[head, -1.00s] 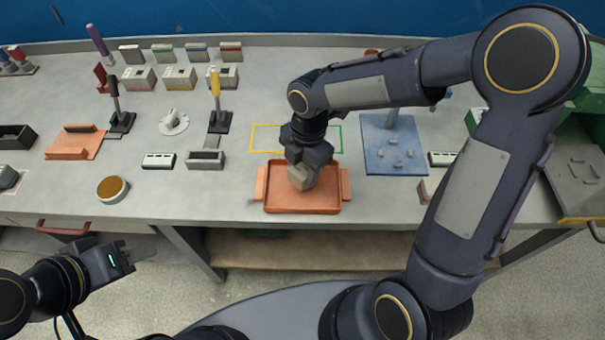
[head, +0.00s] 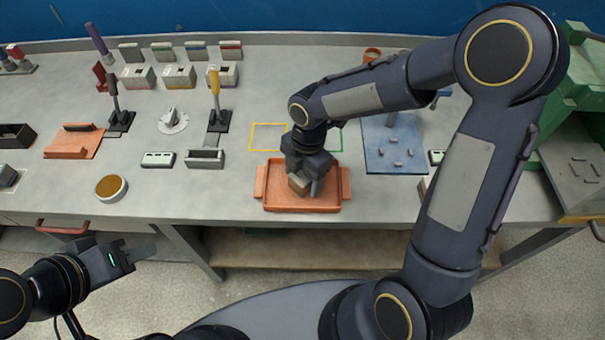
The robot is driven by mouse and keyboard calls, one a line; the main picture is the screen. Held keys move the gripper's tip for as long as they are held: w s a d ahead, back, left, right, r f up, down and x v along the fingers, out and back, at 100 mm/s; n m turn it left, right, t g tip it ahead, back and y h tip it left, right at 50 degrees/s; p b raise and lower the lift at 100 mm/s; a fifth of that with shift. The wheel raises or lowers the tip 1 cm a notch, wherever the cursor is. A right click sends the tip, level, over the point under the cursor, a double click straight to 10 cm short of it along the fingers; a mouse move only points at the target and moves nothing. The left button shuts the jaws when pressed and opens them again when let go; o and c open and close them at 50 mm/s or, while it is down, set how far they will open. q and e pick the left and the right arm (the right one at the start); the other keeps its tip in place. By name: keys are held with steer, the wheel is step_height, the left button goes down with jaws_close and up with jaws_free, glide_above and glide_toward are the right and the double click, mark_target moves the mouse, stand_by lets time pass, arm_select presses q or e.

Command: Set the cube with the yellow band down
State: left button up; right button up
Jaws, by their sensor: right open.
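A small beige-grey cube (head: 298,185) is in the orange tray (head: 262,207) at the front of the bench, left of the tray's middle. No yellow band shows on its visible faces. My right gripper (head: 306,186) is open, pointing down at the cube, with one finger visible to the cube's right. The gripper body hides part of the cube, and I cannot tell whether a finger touches it. My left gripper (head: 143,252) is off the bench at lower left, away from the cube; its fingers are too unclear to tell open or shut.
A yellow and green outline (head: 267,137) is marked behind the tray. A blue board (head: 395,145) with small grey pieces lies to the right. Upright black (head: 115,100) and yellow (head: 215,85) handles stand at left. Bare bench lies left of the tray.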

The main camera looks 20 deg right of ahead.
steer(key=shift+r, duration=0.1)
step_height(320, 180, up, 12)
steer(key=d, duration=0.1)
steer(key=s+d+m+t+y, duration=0.1)
steer(key=s+d+m+t, duration=0.2)
steer(key=s+m, duration=0.5)
steer(key=s+d+r+m+t+y, duration=0.1)
steer(key=s+d+m+t, duration=0.2)
steer(key=m, duration=1.4)
steer(key=s+d, duration=0.2)
steer(key=s, duration=0.3)
steer(key=shift+r+m+y, duration=0.3)
steer(key=shift+s+d, duration=0.1)
